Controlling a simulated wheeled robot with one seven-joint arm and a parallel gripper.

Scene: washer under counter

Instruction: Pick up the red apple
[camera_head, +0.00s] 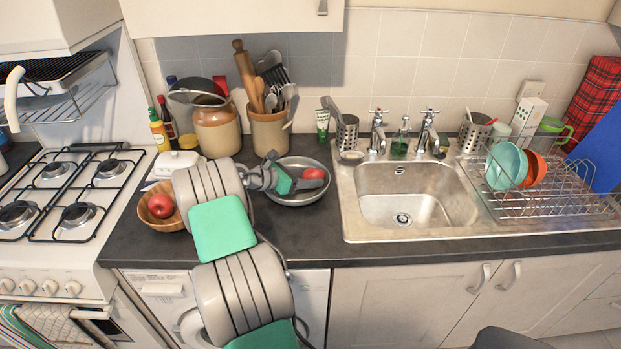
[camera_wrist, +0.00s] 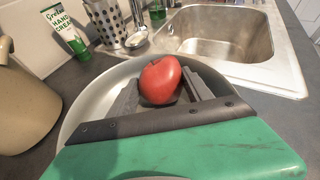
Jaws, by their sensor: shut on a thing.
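A red apple (camera_head: 313,173) is at the round metal pan (camera_head: 290,199) on the counter, left of the sink. My gripper (camera_head: 306,181) reaches over the pan from the left and is shut on this apple. In the wrist view the apple (camera_wrist: 160,80) sits between the two dark fingers, with the pan (camera_wrist: 88,105) around and behind it. I cannot tell whether the apple touches the pan floor. A second red apple (camera_head: 160,205) lies in a wooden bowl (camera_head: 173,223) at the left, partly behind my arm.
Behind the pan stand a utensil crock (camera_head: 268,132) and a brown-and-cream jar (camera_head: 217,130). A green-and-white hand cream tube (camera_head: 322,125) and a perforated metal holder (camera_head: 347,133) stand by the sink (camera_head: 415,195). The hob (camera_head: 70,190) is far left, a dish rack (camera_head: 540,195) right.

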